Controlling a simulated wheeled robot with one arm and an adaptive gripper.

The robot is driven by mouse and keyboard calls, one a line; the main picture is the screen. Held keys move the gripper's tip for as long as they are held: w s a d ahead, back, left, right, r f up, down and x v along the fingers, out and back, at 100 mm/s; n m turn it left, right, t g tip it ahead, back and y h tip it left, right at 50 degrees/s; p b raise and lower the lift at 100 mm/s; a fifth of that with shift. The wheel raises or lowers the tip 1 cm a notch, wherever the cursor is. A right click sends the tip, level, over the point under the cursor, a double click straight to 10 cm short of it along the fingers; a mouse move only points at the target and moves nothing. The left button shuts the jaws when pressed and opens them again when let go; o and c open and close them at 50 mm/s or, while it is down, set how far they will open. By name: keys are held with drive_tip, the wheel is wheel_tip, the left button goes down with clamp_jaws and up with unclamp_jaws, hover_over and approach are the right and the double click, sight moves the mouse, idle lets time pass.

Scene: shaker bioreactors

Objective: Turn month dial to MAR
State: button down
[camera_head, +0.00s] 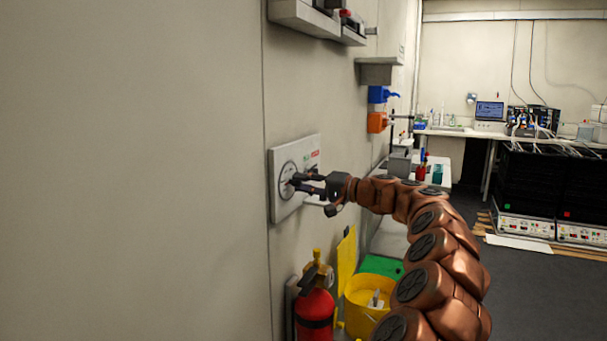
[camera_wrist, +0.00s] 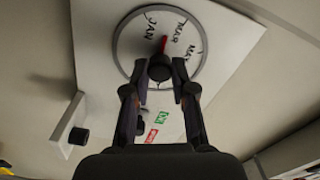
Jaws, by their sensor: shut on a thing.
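A white panel (camera_head: 309,160) on the wall carries a round month dial (camera_head: 286,168) with a grey ring. In the wrist view the dial face (camera_wrist: 140,50) shows the labels JAN, MAR and MAY. A dark knob (camera_wrist: 160,68) sits at its centre. A red pointer (camera_wrist: 164,44) on it points up, between JAN and MAR, short of the MAR label (camera_wrist: 180,31). My gripper (camera_wrist: 159,76) has a finger on each side of the knob and is shut on it. In the head view my gripper (camera_head: 297,184) reaches the dial from the right; its fingers partly cover the dial.
Green and red labels (camera_wrist: 157,128) and a small dark knob on a white plate (camera_wrist: 68,125) are near the dial. A red fire extinguisher (camera_head: 314,312) and a yellow bucket (camera_head: 358,299) stand below. Wall boxes (camera_head: 305,18) hang above. Bare wall lies left.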

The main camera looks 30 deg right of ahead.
drive_tip(key=m+p, duration=0.3)
drive_tip(key=shift+f+m, duration=0.1)
drive_tip(key=shift+m, duration=0.3)
idle(0.4)
drive_tip(key=c, duration=1)
unclamp_jaws()
drive_tip(key=shift+o, duration=0.2)
drive_tip(key=v, duration=1.2)
